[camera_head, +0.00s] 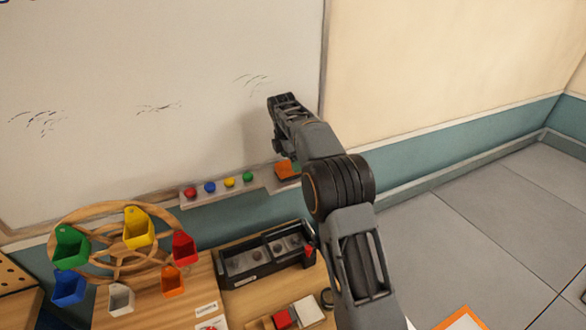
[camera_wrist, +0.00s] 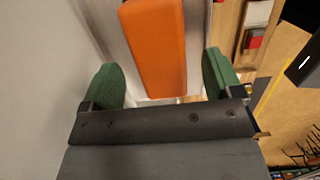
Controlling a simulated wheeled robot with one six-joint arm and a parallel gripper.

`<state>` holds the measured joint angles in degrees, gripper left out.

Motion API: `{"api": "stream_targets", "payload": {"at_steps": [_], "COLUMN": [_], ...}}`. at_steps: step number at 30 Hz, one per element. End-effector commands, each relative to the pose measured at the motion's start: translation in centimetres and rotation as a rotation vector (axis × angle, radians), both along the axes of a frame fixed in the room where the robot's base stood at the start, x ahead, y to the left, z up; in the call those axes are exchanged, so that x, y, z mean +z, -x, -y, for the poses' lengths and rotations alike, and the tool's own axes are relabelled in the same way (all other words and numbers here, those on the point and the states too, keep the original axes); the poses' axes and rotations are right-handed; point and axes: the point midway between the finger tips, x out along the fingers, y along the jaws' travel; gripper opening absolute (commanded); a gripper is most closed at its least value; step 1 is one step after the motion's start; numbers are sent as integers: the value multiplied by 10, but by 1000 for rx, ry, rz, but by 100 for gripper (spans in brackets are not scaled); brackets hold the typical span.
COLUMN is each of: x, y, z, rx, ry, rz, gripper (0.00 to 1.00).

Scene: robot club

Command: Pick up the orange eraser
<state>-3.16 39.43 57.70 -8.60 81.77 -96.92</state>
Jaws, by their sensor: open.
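The orange eraser (camera_wrist: 157,45) lies lengthwise in the wrist view, at the top middle, on a pale ledge. In the head view the orange eraser (camera_head: 286,170) shows on the whiteboard ledge, partly hidden by my arm. My gripper (camera_wrist: 162,82) is open, with one green finger on each side of the eraser's near end and a gap on both sides. In the head view my gripper (camera_head: 292,165) is mostly hidden behind my arm; a bit of green shows beside the eraser.
The ledge (camera_head: 255,189) runs under the whiteboard (camera_head: 130,90). Red, blue, yellow and green round pieces (camera_head: 229,182) sit on it to the left. Below are a wooden wheel with coloured cups (camera_head: 137,229) and a black tray (camera_head: 267,257) on a table.

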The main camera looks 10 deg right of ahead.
Motion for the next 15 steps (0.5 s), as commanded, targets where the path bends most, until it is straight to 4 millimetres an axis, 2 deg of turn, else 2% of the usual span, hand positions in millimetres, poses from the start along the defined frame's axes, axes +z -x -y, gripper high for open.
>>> {"api": "stream_targets", "payload": {"at_steps": [6,15], "x": [-22,-25], "y": [0,0], "z": [4,4], "rx": [0,0], "ry": [0,0], "rz": [-1,1], "gripper": [85,85]}}
